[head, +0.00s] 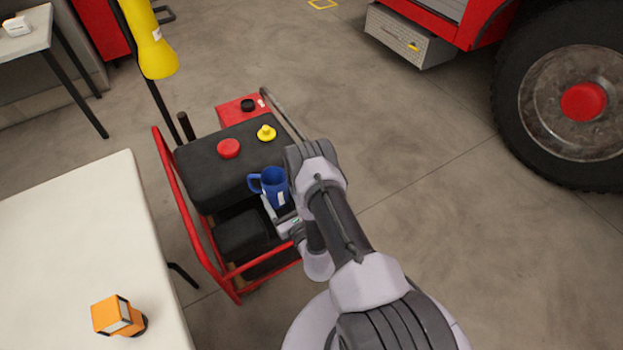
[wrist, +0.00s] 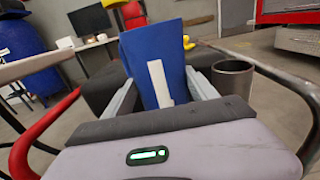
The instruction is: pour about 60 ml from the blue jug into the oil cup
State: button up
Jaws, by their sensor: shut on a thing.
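The blue jug (head: 274,187) is in my gripper (head: 275,207), its handle to the left in the head view. It looks about upright, above the front part of the pump. In the wrist view the jug (wrist: 140,55) shows a white stripe and stands between the two fingers of my gripper (wrist: 160,88), which are shut on it. What is inside the jug does not show. An open grey metal cup (wrist: 232,77), which looks like the oil cup, stands to the right of the jug in the wrist view, apart from it. In the head view I cannot make the cup out.
The pump has a black body (head: 220,165) with a red cap (head: 228,148) and a yellow cap (head: 266,132). A red tube frame (head: 185,215) runs around it. A white table (head: 80,240) with an orange object (head: 118,315) stands at left. The floor at right is clear up to a large wheel (head: 570,100).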

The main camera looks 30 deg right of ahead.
aim_at(287, 194)
jog(key=shift+s+d+f+m+h, duration=0.25)
jog(key=shift+s+f+h, duration=0.1)
jog(key=shift+f, duration=0.3)
jog(key=shift+s+d+f+m+h, duration=0.2)
jog(key=shift+s+f+h, duration=0.15)
jog(key=shift+f, duration=0.25)
jog(key=shift+d+r, duration=0.1)
jog(key=shift+r, duration=0.05)
jog(key=shift+w+d+r+m+g+b, duration=0.1)
jog(key=shift+d+r+m+g+b, duration=0.1)
jog(key=shift+m, duration=0.35)
jog(key=shift+w+d+r+m+g+b, duration=0.1)
jog(key=shift+r+m+g, duration=0.1)
jog(key=shift+m, duration=0.3)
jog(key=m, duration=0.1)
jog(key=d+m+g, duration=0.1)
jog(key=shift+w+d+r+m+y, duration=0.1)
jog(key=shift+r+m+y, duration=0.2)
jog(key=shift+y, duration=0.1)
jog(key=r+m+g+y+p, duration=0.1)
jog(key=r+m+p, duration=0.1)
jog(key=d+r+m+y+p, duration=0.1)
jog(key=r+m+p, duration=0.1)
jog(key=m+p, duration=0.1)
jog(key=shift+w+r+g, duration=0.15)
jog(key=shift+g, duration=0.25)
jog(key=shift+d+r+m+y+p, duration=0.1)
jog(key=shift+r+m+y+p, duration=0.2)
jog(key=shift+r+m+p, duration=0.65)
